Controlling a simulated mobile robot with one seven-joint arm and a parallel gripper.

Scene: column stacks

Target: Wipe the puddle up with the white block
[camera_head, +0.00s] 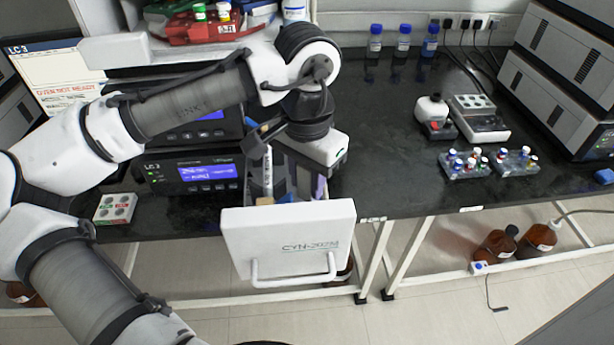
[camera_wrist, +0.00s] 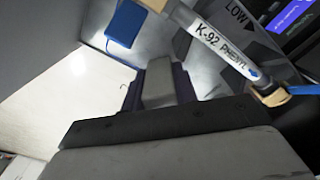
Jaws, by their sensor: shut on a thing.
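My gripper (camera_wrist: 158,92) reaches down into an open drawer with a white front (camera_head: 290,222). In the head view my gripper (camera_head: 292,185) is partly hidden by my wrist and the drawer front. A shiny patch (camera_wrist: 207,78) shows on the drawer floor beside the block; I cannot tell whether it is the puddle. Whether the block touches the floor is unclear.
A column marked K-92 (camera_wrist: 222,42) stands close to my gripper and also shows in the head view (camera_head: 267,172). A blue object (camera_wrist: 125,23) is in the drawer. Vial racks (camera_head: 466,163) and blue-capped bottles (camera_head: 403,40) stand on the right bench.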

